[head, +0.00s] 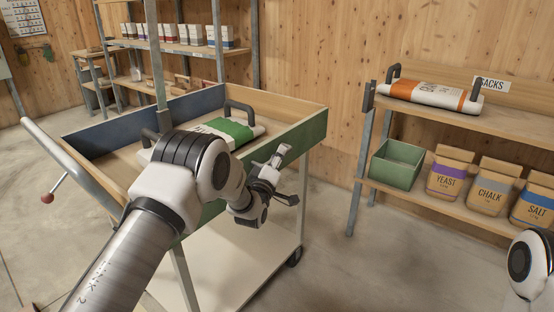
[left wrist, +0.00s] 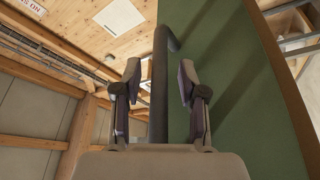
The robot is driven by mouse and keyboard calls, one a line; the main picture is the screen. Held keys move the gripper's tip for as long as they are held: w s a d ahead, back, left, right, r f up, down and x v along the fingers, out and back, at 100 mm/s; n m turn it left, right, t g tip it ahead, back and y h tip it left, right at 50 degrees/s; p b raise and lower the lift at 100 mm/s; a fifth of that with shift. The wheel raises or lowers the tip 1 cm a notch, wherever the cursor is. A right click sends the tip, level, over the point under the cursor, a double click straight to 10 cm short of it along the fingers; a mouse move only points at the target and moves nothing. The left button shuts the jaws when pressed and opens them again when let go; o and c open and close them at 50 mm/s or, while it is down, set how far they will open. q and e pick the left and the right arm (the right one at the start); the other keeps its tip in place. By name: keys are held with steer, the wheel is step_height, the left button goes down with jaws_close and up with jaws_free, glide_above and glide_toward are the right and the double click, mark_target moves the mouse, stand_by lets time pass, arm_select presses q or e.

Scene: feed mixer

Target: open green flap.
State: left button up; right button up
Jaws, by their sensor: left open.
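The green flap (head: 290,138) is the right-hand side wall of a wooden cart and stands upright. My left gripper (head: 286,176) is at the outer face of the flap, beyond my arm. In the left wrist view the flap (left wrist: 225,75) fills the right half. A dark grey bar handle (left wrist: 159,80) bends into the flap and runs between the two open fingers of my left gripper (left wrist: 161,92). The fingers do not look closed on it. My arm hides part of the flap in the head view. My right gripper is out of view.
A white and green sack (head: 236,132) with dark handles lies in the cart. A blue wall (head: 125,135) closes its far left side. A shelf at right holds an orange-striped sack (head: 430,94), a green bin (head: 398,165) and paper bags. Floor between is clear.

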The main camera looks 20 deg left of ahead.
arm_select(q)
jaws_close()
